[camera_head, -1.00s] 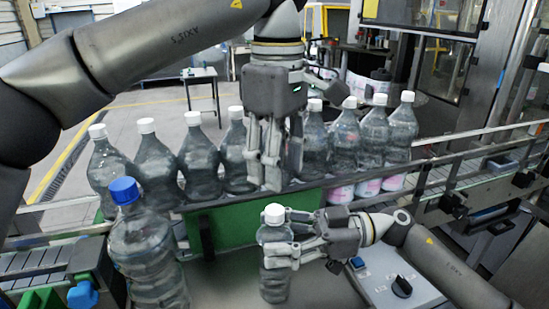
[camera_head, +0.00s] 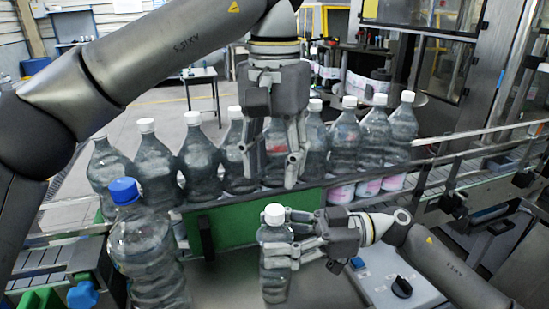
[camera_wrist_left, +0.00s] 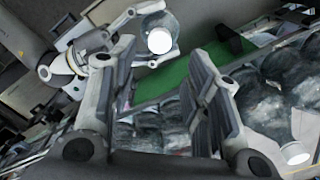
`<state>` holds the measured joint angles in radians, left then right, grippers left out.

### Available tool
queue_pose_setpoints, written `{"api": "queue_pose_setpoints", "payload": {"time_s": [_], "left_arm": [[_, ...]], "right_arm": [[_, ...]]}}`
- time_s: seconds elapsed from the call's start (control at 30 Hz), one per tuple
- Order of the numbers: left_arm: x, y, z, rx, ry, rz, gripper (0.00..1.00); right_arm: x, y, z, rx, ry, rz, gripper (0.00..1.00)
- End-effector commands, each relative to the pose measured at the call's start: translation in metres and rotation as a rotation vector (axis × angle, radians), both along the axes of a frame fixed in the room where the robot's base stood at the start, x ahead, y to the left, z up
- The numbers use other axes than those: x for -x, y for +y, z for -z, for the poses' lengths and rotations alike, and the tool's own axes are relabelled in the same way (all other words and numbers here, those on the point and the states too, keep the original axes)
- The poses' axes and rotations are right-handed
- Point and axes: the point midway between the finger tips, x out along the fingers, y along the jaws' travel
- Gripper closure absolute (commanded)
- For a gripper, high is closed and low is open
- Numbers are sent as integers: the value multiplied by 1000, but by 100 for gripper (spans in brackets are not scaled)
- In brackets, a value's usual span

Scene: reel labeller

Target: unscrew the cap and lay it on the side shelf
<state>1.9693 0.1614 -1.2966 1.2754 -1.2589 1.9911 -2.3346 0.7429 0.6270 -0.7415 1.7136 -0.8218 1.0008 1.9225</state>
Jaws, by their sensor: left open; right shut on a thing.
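A small clear bottle (camera_head: 275,262) with a white cap (camera_head: 274,213) stands upright in the fingers of my right gripper (camera_head: 290,244), which is shut around its upper body. The cap sits on the bottle's neck. My left gripper (camera_head: 272,172) points down with its fingers apart and empty, above and behind the capped bottle. In the left wrist view the white cap (camera_wrist_left: 160,40) shows beyond my open left fingers (camera_wrist_left: 165,85), held by the right gripper at the top. I cannot make out the side shelf for certain.
A row of clear bottles with white caps (camera_head: 146,125) stands on the conveyor behind a rail. A large bottle with a blue cap (camera_head: 123,190) stands at the left. A control box with a black knob (camera_head: 401,287) is at the lower right.

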Motion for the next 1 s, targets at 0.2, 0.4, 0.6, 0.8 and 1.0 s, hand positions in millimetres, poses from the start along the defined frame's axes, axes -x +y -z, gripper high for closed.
{"api": "queue_pose_setpoints", "payload": {"time_s": [0.2,0.4,0.6,0.8,1.0], "left_arm": [[0,0,11,0,1,45,56],[0,1,43,-1,2,43,56],[0,1,69,-1,2,41,56],[0,0,79,2,-1,40,56],[0,0,80,2,-1,40,56]], "right_arm": [[0,0,-1,-2,-1,1,100],[0,0,-1,-2,-1,0,100],[0,0,-1,-2,-1,0,100],[0,0,-1,-2,-1,0,100],[0,0,-1,-2,-1,0,100]]}}
